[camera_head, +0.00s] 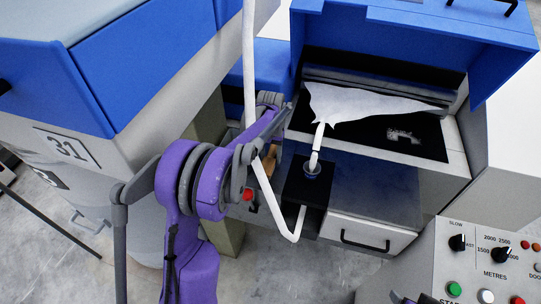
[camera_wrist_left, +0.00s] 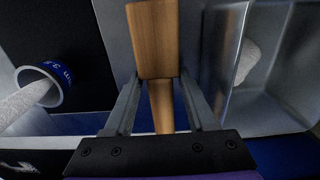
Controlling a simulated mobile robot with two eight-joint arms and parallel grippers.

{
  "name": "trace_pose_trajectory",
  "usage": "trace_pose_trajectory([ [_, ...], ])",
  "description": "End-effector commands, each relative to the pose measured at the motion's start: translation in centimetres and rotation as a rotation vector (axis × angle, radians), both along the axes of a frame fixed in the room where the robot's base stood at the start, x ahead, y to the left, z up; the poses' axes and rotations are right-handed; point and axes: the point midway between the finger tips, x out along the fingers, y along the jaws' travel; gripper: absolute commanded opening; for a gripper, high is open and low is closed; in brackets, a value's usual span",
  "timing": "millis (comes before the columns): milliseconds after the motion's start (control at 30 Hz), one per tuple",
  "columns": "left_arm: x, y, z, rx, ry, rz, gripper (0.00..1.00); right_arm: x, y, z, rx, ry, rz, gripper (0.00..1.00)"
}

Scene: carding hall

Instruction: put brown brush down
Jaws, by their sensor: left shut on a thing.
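The brown brush (camera_wrist_left: 154,42) is in the left wrist view, with a wide wooden part and a narrower wooden handle. My left gripper (camera_wrist_left: 160,80) is shut on it, one grey finger on each side. In the head view my purple left arm reaches over the machine front, and its links hide most of the gripper and brush there. My right gripper is not in view.
A blue ring (camera_head: 312,170) with a white sliver through it sits on a dark block, right of my left arm. A metal tray (camera_wrist_left: 297,80) shows in the wrist view. A white drawer (camera_head: 365,234) and a control panel (camera_head: 487,262) lie right.

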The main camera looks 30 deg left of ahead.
Motion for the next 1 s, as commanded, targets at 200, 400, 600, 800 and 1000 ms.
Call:
trace_pose_trajectory([
  [200,0.0,0.0,-0.3,0.0,0.0,0.0,0.71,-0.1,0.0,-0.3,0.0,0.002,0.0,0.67],
  [400,0.0,0.0,-0.3,0.0,0.0,0.0,0.86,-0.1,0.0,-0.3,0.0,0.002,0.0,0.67],
  [600,0.0,0.0,-0.1,0.0,0.0,0.0,0.86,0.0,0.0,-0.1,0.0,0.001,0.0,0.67],
  [800,0.0,0.0,2.3,0.0,0.0,0.0,0.86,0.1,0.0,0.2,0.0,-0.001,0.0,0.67],
  [1000,0.0,0.0,6.8,0.0,0.0,0.0,0.86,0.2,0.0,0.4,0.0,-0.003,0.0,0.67],
])
